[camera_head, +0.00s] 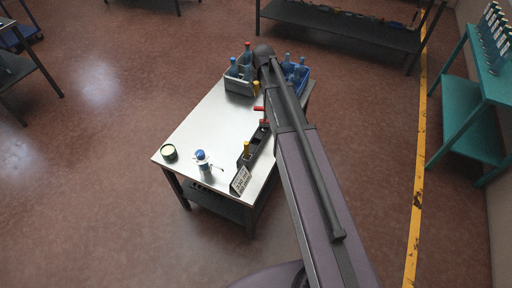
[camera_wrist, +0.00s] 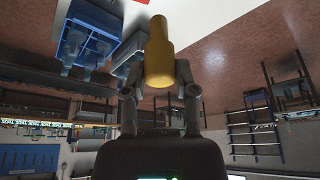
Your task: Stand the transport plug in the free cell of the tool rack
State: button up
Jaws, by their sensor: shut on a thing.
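The yellow transport plug (camera_wrist: 158,60) is in my gripper (camera_wrist: 159,90), held between its two fingers, with its narrower end pointing away from the palm. In the head view a small yellow part, likely this plug (camera_head: 256,87), shows beside my arm near the crate; the gripper itself is hidden there by the arm. The dark tool rack (camera_head: 259,157) stands along the right side of the table. A yellow-topped piece (camera_head: 247,147) stands in its near part, and a red-topped piece (camera_head: 264,122) shows at its far end. My arm covers part of the rack, so I cannot tell which cell is free.
A blue-capped bottle (camera_head: 202,159), a dark round tin (camera_head: 169,152) and a printed sign (camera_head: 240,181) are near the front. The table's (camera_head: 215,122) middle is clear.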

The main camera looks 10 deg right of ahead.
notch_tip(320, 180, down, 25)
jog(key=b, duration=2.4)
jog(key=shift+r+b, duration=0.15)
jog(key=shift+b, duration=0.15)
jog(key=b, duration=0.6)
send_near(256, 138)
jog(key=shift+w+a+f, duration=0.25)
jog(key=shift+w+f, duration=0.05)
jog(key=shift+f, duration=0.3)
jog(key=shift+w+a+f, duration=0.2)
jog(key=shift+w+f, duration=0.1)
jog(key=shift+f, duration=0.35)
jog(key=shift+f+b, duration=1.85)
jog(key=shift+b, duration=0.1)
jog(key=shift+f, duration=0.15)
jog(key=o, duration=0.8)
jog(key=shift+o, duration=0.2)
jog(key=shift+r, duration=0.2)
